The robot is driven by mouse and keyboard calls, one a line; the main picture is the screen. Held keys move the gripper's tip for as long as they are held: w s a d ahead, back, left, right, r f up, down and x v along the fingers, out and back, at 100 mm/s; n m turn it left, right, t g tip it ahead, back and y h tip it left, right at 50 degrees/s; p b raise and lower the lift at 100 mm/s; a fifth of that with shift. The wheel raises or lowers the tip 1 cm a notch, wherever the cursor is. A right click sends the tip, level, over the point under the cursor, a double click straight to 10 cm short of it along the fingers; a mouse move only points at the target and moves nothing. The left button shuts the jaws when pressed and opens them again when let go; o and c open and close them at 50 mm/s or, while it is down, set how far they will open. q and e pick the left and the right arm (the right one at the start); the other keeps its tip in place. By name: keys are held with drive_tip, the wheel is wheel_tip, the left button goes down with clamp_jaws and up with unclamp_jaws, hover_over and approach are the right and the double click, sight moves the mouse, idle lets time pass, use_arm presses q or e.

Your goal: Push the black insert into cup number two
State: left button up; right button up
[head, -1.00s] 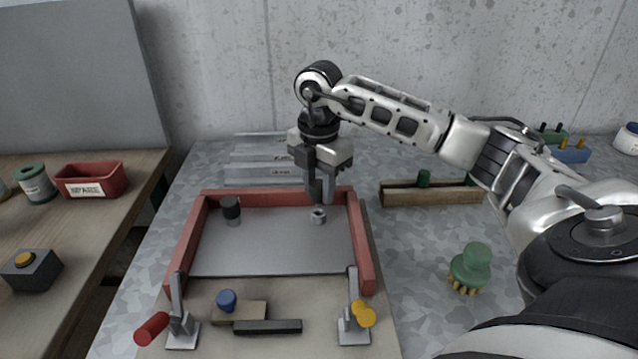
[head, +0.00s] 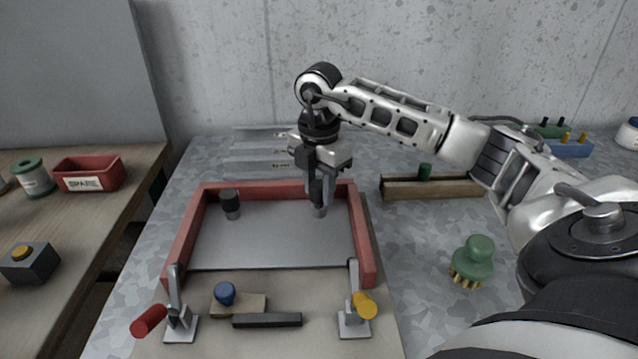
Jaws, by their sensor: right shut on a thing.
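My right gripper (head: 322,193) points down inside the red-framed tray, at its right rear. It is shut on a dark thing, which I take to be the black insert; the fingers mostly hide it. Right below the fingertips stands a small grey metal cup (head: 320,212), its top covered by the gripper. I cannot tell how far the insert is in the cup. A second small cup (head: 232,215) at the tray's left rear has a black piece (head: 230,196) on top. I can read no cup numbers. My left gripper is out of view.

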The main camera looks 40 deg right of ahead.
sight(319, 184)
drive_tip(key=shift+f+b, duration=0.4)
drive_tip(key=shift+f, duration=0.45)
drive_tip(key=o, duration=1.1)
drive_tip(key=shift+r, duration=0.1)
wheel_tip(319, 184, up, 16)
drive_tip(key=p, duration=0.2)
drive_tip(key=shift+p, duration=0.35)
drive_tip(key=shift+s, duration=0.1)
